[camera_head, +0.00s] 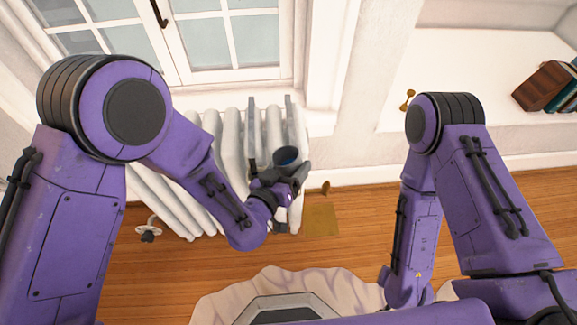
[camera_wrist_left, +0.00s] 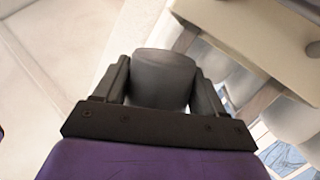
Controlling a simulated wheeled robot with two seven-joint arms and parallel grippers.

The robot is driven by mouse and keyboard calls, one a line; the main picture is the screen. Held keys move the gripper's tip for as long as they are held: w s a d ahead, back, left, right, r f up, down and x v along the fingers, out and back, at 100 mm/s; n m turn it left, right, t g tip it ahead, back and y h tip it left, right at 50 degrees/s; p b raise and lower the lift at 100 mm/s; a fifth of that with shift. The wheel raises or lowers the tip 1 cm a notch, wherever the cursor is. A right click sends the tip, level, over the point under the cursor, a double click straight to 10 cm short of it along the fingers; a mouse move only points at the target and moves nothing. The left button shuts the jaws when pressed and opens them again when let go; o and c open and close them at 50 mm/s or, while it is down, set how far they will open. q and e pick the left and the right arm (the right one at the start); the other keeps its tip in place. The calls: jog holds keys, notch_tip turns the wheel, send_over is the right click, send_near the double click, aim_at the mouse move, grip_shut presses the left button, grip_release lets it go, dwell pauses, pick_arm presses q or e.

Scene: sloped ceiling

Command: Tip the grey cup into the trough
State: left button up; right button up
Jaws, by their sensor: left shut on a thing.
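The grey cup (camera_head: 287,155) is in my left gripper (camera_head: 283,177) in front of the white radiator. Its dark bluish mouth shows in the head view; I cannot tell its exact tilt or its contents. In the left wrist view the cup (camera_wrist_left: 163,78) sits between the two dark fingers of the left gripper (camera_wrist_left: 161,85), which is shut on it. A pale beige body with grey straps, which appears to be the trough (camera_wrist_left: 245,30), is beyond the cup at upper right. My arm and gripper partly hide that area in the head view. My right gripper is not in view.
The white radiator (camera_head: 181,190) stands below the window, with a valve (camera_head: 148,231) at its lower left. A yellowish flat patch (camera_head: 321,219) is on the wooden floor. Books (camera_head: 549,86) and a small brass object (camera_head: 407,100) are on the pale ledge at right.

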pick_arm(q)
jog(key=shift+w, duration=0.1)
jog(key=shift+s+r, duration=0.1)
jog(key=shift+s, duration=0.2)
jog(key=shift+d+f+n+b, duration=0.2)
jog(key=shift+n+b, duration=0.15)
jog(key=shift+n, duration=0.25)
jog(key=shift+h, duration=0.3)
jog(key=shift+s+d+f+n+h+b, duration=0.15)
jog(key=shift+n+b, duration=0.15)
jog(key=shift+n, duration=0.3)
jog(key=shift+w+a+f+n+h+b, duration=0.15)
jog(key=shift+n+b, duration=0.1)
jog(key=shift+n, duration=0.35)
jog(key=shift+d+f+n+h+b, duration=0.15)
jog(key=shift+n+h+b, duration=0.45)
jog(key=shift+n, duration=1)
jog(key=shift+r+n, duration=0.2)
jog(key=shift+n, duration=0.1)
jog(key=shift+r+n, duration=0.25)
jog(key=shift+n, duration=0.25)
jog(key=shift+w+a+r+n, duration=0.1)
jog(key=shift+a+r+n, duration=0.2)
jog(key=shift+n, duration=0.4)
jog(key=shift+w+a+r+n, duration=0.15)
jog(key=shift+r+n, duration=0.2)
jog(key=shift+n, duration=0.35)
